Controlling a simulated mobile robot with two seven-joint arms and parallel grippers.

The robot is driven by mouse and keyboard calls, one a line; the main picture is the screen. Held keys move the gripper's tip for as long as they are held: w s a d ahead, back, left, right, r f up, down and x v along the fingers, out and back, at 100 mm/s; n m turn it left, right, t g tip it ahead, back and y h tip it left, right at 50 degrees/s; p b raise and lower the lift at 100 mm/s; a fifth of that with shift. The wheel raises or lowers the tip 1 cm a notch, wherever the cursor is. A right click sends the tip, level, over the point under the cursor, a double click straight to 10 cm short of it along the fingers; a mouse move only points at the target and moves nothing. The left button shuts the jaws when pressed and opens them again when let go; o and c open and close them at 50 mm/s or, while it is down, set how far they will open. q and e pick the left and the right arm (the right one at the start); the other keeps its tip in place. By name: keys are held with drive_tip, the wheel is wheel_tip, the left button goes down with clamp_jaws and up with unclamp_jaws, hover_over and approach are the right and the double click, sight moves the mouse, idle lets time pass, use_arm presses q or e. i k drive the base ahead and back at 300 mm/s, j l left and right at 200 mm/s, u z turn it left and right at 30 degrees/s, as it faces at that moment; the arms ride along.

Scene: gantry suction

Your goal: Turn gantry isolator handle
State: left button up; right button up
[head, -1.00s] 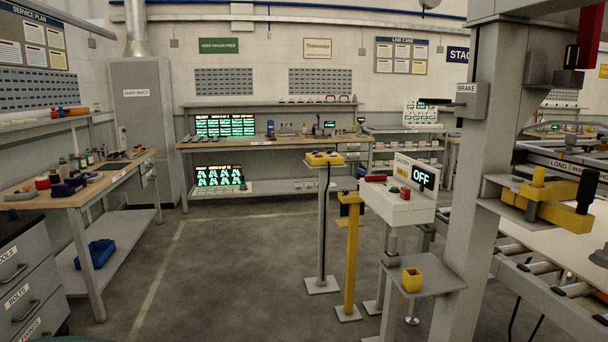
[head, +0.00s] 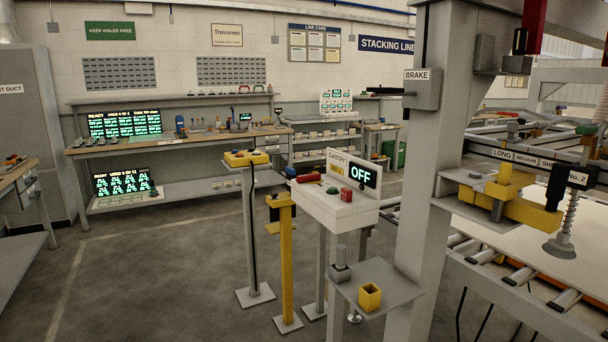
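The gantry control box (head: 325,212) is a pale box on legs near the middle of the head view. Its upright panel carries a GANTRY label (head: 337,163) and a display (head: 365,173) reading OFF. A red bar-shaped part (head: 309,178) lies at its left end, with a green button (head: 332,190) and a red block (head: 346,196) beside it. I cannot tell for sure which part is the isolator handle. A BRAKE box (head: 422,93) with a dark lever (head: 385,91) is on the grey gantry column (head: 433,150). Neither of my grippers is in view.
A yellow post (head: 287,265) and a grey post with a yellow button box (head: 246,158) stand left of the control box. A small shelf (head: 390,278) holds a yellow cup (head: 370,297). A suction cup (head: 558,247) hangs at right. Floor (head: 160,270) at left is clear.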

sight(305, 177)
drive_tip(key=i+j+u, duration=0.1)
drive_tip(key=i+j, duration=0.2)
drive_tip(key=i, duration=0.15)
drive_tip(key=i+j+u, duration=0.15)
drive_tip(key=i+j, duration=0.15)
drive_tip(key=i+j+u, duration=0.1)
drive_tip(key=i, duration=0.45)
drive_tip(key=j, duration=0.1)
